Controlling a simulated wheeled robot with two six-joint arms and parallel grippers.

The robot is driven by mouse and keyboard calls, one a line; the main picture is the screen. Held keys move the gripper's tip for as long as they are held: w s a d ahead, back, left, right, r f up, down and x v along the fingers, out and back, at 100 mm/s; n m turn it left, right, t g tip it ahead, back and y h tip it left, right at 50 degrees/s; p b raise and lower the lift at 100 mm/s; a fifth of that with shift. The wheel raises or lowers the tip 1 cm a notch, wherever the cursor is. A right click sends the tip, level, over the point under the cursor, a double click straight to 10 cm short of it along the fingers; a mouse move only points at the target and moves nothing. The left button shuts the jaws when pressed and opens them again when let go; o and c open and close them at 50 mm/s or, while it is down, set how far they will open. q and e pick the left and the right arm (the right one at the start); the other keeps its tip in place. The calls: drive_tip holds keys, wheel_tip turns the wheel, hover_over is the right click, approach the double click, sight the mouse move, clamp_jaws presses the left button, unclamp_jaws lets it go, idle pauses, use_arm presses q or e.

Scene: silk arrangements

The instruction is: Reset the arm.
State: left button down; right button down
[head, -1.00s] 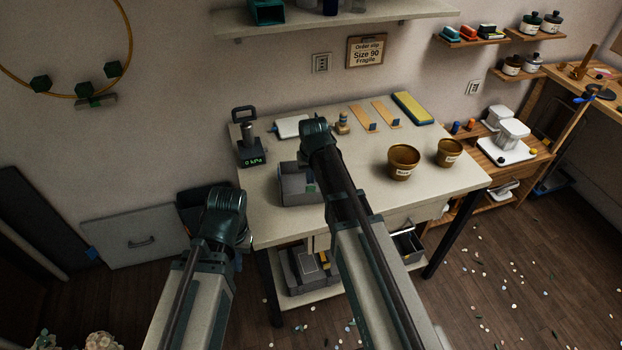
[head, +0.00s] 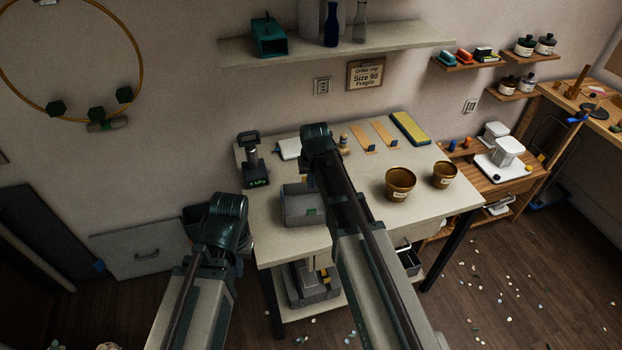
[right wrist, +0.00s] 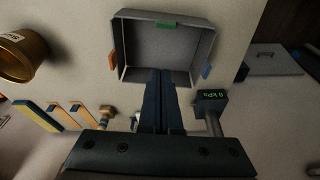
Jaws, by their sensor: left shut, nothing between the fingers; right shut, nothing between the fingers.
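My left arm comes in at the lower left of the head view, in front of the table, and ends in a dark, bent-down wrist section. The left gripper (head: 240,243) is mostly hidden there, with nothing seen in it. My right arm reaches over the table to its dark wrist joint beside the grey bin (head: 288,210). In the right wrist view my right gripper (right wrist: 162,78) is shut and empty, its fingers over the near edge of the same grey bin (right wrist: 190,38). The bin looks empty and carries green, orange and blue tabs.
On the table (head: 430,168) stand two brown pots (head: 400,184) (head: 444,174), a dark gauge device (head: 254,165), wooden strips and a yellow-topped block (head: 410,128). A wall shelf (head: 340,42) holds bottles. A grey panel (head: 135,250) leans at left. Bits litter the floor.

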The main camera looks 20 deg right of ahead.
drive_tip(key=shift+p+v, duration=0.35)
drive_tip(key=shift+v, duration=0.5)
drive_tip(key=shift+s+f, duration=0.1)
drive_tip(key=shift+s, duration=0.05)
drive_tip(key=s+a+n+g, duration=0.1)
drive_tip(key=s+a, duration=0.3)
drive_tip(key=s, duration=0.3)
drive_tip(key=s+a+n+g, duration=0.1)
drive_tip(key=s+a, duration=0.3)
drive_tip(key=s, duration=0.4)
drive_tip(key=s+a+n+g+h, duration=0.1)
drive_tip(key=s+a+n, duration=0.2)
drive_tip(key=s+a, duration=0.2)
drive_tip(key=s, duration=0.2)
drive_tip(key=shift+s+f, duration=0.2)
drive_tip(key=shift+s, duration=0.05)
